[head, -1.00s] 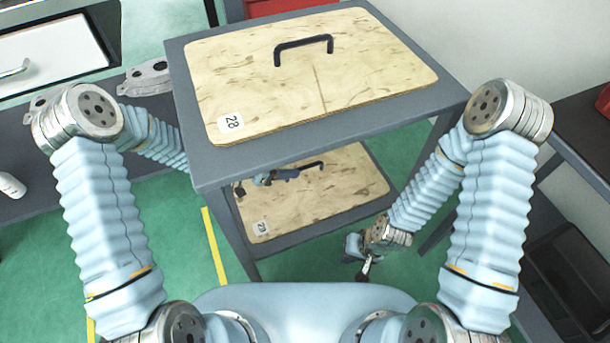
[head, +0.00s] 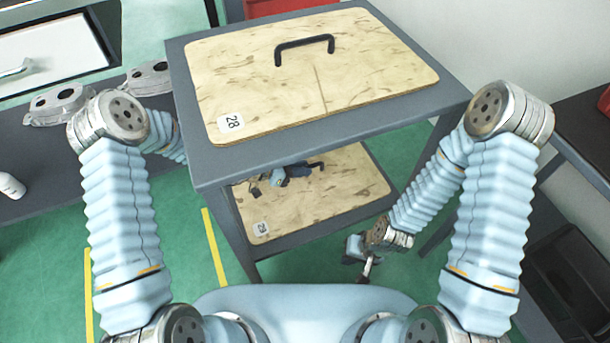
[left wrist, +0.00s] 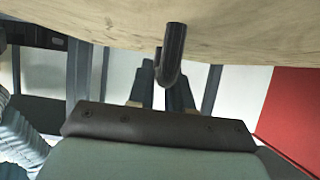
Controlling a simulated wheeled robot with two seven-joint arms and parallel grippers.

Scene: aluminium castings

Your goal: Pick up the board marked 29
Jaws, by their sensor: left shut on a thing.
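The board marked 29 (head: 330,205) is a pale wooden board with a black handle (head: 318,166), lying on the lower shelf of a grey rack. My left gripper (head: 304,170) reaches in under the upper shelf and is shut on that handle. In the left wrist view, the dark curved handle (left wrist: 170,55) sits at the fingers (left wrist: 166,88), against the board's pale wood (left wrist: 240,28). The upper shelf hides part of the board and of my left arm. My right gripper (head: 366,270) hangs low, right of the rack's front, away from the board; its jaws are too small to read.
A similar board marked 28 (head: 370,75) lies on the rack's upper shelf (head: 205,170), directly above. A rack leg (head: 235,235) stands left of the lower board. Metal castings (head: 60,104) lie on a dark bench at left. Green floor is clear in front.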

